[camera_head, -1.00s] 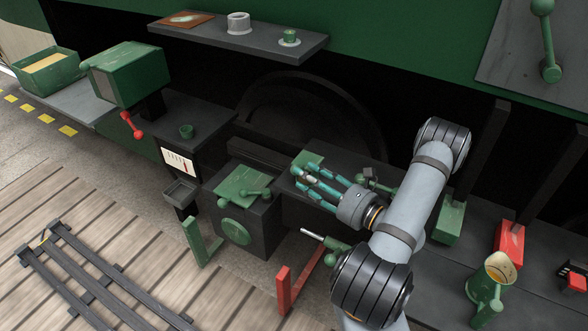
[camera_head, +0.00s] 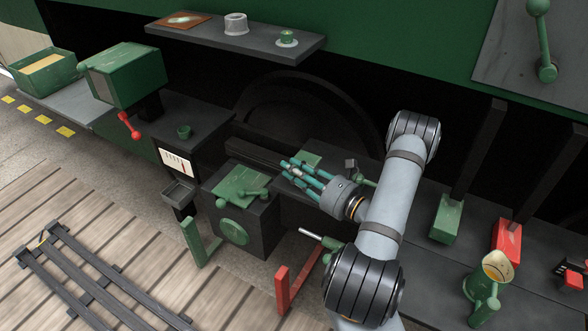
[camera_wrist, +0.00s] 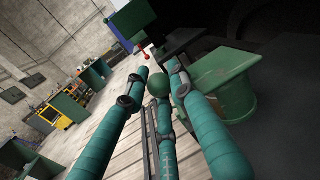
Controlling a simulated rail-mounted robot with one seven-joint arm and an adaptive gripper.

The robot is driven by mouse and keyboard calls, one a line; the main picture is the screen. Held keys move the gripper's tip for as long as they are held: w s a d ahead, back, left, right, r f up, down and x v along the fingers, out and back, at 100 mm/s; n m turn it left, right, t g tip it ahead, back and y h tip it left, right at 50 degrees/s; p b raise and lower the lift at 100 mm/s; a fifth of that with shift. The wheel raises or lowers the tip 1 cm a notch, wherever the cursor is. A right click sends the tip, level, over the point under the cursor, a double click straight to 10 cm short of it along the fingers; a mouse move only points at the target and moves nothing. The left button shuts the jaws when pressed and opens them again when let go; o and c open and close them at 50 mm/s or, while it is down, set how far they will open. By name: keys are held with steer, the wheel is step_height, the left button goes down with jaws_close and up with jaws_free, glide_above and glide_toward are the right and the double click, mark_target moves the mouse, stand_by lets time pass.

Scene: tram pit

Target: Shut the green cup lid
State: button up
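At the lower right in the head view stands a green cup-like vessel (camera_head: 483,292). A tilted piece with a cream face and green rim (camera_head: 497,266) stands up at its top, which looks like a raised lid. My gripper (camera_head: 287,172) is far to its left, with teal fingers pointing left above the dark bench. The fingers are spread, nearly straight and open. In the wrist view my gripper (camera_wrist: 160,75) has a green ball knob (camera_wrist: 158,86) in line between its fingers; I cannot tell whether they touch it. The vessel is not seen in the wrist view.
A dark box with a green top plate (camera_head: 240,186) and ball levers stands just left of my gripper. Green (camera_head: 446,220) and red (camera_head: 506,240) pedal-like blocks lie right of my arm.

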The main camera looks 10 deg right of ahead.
jaws_close()
stand_by(0.4)
steer(key=shift+f+b, duration=0.2)
steer(key=shift+b, duration=0.25)
steer(key=shift+o, duration=2.4)
jaws_free()
steer(key=shift+o, duration=0.4)
steer(key=v, duration=1.2)
